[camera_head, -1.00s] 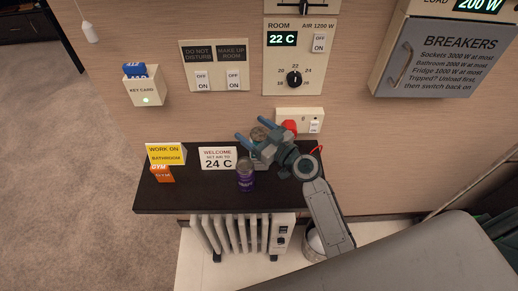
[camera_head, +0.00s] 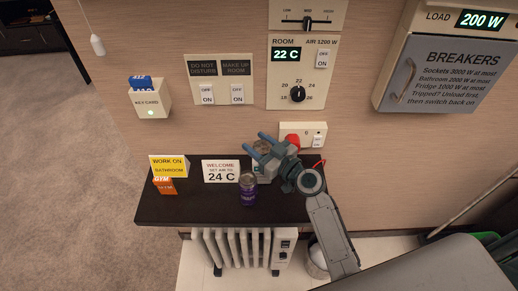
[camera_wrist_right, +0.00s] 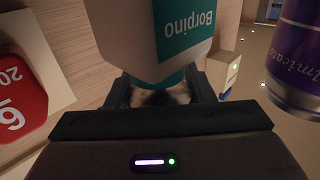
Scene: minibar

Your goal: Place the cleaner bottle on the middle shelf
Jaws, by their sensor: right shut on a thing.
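My right gripper (camera_head: 259,147) is above the dark shelf by the wall, behind the purple can. It is shut on a whitish container (camera_wrist_right: 125,40) with a teal label reading "Borpino", upside down in the right wrist view. The container's teal end lies between the fingers (camera_wrist_right: 160,95). In the head view the fingers hide much of it; I cannot tell for sure that it is the cleaner bottle, or whether it touches the shelf. No middle shelf of a set is recognisable. My left gripper is not in view.
A red-plugged socket (camera_head: 291,138) is close behind my gripper. A radiator (camera_head: 236,248) stands below. Carpet lies open at left.

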